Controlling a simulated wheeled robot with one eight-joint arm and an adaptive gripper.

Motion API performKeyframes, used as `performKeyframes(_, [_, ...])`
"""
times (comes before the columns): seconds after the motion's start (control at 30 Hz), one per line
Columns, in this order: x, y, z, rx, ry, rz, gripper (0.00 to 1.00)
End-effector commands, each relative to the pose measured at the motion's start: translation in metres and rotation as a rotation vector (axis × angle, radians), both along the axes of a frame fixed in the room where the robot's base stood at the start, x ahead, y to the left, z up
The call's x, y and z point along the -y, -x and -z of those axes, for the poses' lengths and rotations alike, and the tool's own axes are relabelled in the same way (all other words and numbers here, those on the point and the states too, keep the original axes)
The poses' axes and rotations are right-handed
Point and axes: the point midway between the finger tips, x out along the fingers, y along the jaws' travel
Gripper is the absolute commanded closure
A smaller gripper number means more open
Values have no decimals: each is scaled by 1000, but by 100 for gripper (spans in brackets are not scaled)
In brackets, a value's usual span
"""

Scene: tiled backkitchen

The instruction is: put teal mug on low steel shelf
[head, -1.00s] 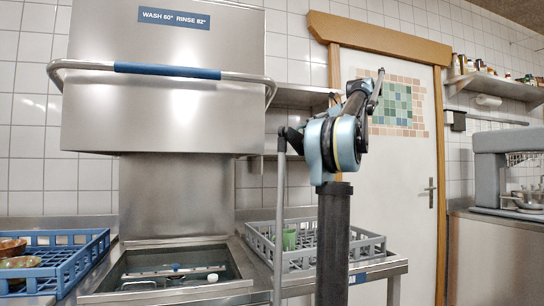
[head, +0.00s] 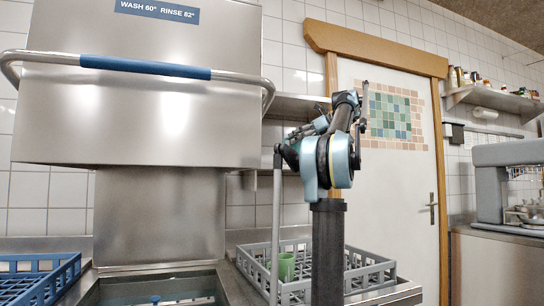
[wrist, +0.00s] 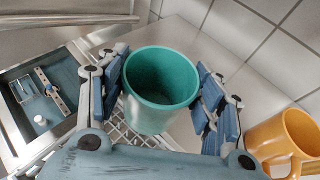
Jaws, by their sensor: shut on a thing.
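The teal mug (wrist: 160,80) is upright in the wrist view, seen from above and open at the top. My gripper (wrist: 163,88) is shut around it, with blue finger pads on its left and right sides. A steel wall shelf (head: 296,104) shows behind my arm. A lower steel ledge (head: 262,173) shows in part beneath it, and my arm covers much of this area.
A grey rack (head: 374,266) holds a green cup (head: 286,266). A yellow mug (wrist: 283,140) stands right of my gripper. The dishwasher hood (head: 140,110) and its bar handle (head: 145,67) are at left. A blue rack (head: 38,281) is at lower left.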

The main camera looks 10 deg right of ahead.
Motion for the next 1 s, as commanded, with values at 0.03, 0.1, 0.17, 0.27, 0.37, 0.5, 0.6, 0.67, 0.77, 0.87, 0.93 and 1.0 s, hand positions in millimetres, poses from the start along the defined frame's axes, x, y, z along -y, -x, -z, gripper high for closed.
performKeyframes(0.03, [-12, -7, 0, 0, 0, -6, 75])
performKeyframes(0.1, [-24, -17, 0, -1, -1, -7, 75])
performKeyframes(0.17, [-34, -25, 0, 0, 0, -8, 75])
performKeyframes(0.27, [-52, -38, 0, 0, 0, -9, 75])
performKeyframes(0.37, [-68, -52, 0, 0, 0, -9, 75])
performKeyframes(0.5, [-89, -69, 0, -1, -1, -7, 75])
performKeyframes(0.6, [-98, -77, 0, 0, 0, -5, 75])
performKeyframes(0.67, [-102, -80, 0, 0, 0, -5, 75])
performKeyframes(0.77, [-105, -82, 0, 0, 0, -4, 75])
performKeyframes(0.87, [-104, -82, 5, 0, 0, -4, 75])
performKeyframes(0.93, [-104, -82, 12, 0, 0, -3, 75])
performKeyframes(1.0, [-104, -82, 20, 0, 0, -3, 75])
